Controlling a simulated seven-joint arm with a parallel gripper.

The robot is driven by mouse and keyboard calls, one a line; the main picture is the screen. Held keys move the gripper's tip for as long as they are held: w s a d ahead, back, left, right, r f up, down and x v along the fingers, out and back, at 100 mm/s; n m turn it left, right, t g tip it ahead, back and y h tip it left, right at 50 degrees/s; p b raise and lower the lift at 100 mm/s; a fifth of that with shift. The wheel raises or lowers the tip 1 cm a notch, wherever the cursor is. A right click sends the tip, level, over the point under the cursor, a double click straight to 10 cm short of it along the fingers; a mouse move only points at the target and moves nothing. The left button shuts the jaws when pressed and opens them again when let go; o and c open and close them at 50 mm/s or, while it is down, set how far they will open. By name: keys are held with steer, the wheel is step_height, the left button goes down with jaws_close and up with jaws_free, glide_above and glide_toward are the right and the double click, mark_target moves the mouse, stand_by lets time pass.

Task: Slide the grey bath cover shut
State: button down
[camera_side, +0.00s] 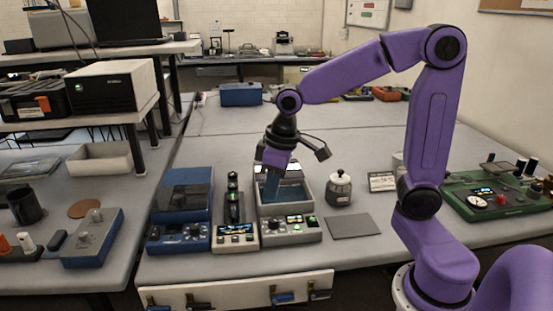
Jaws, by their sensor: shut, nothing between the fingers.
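The grey bath (312,206) stands near the front middle of the table. Its top is at least partly open, and its blue-grey inside shows. A control panel with a lit display and a green button is on its front. My gripper (271,190) points down over the left part of the bath opening, with its fingers shut and empty. The fingertips look level with or just inside the opening; contact with the bath or its cover cannot be told. The cover is hard to make out at this size, and my gripper hides part of the bath's top.
A blue device with a dark lid (186,185) and a slim tube-holding unit (234,236) stand close on the left. A lidded jar (339,188) and a flat grey plate (353,226) are on the right. The table behind is mostly clear.

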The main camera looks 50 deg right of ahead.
steer(key=w+d+r+m+t+h, duration=0.1)
steer(key=w+d+m, duration=0.3)
steer(key=w+d, duration=0.65)
steer(key=w+d+r+m+t+h, duration=0.1)
steer(key=w+d+m, duration=0.5)
steer(key=d, duration=0.7)
steer(key=shift+n, duration=0.7)
steer(key=x, duration=0.9)
steer(key=shift+w+f, duration=0.1)
steer(key=shift+w, duration=0.2)
steer(key=shift+s+f, duration=0.2)
steer(key=shift+f, duration=0.1)
steer(key=shift+s+a+f, duration=0.15)
steer(key=shift+s+a, duration=0.15)
steer(key=shift+s, duration=0.5)
steer(key=shift+s+a+f, duration=0.1)
steer(key=shift+s+a, duration=0.15)
steer(key=shift+s, duration=0.55)
steer(key=s+a, duration=0.9)
steer(key=shift+s+a, duration=0.15)
steer(key=shift+s, duration=0.05)
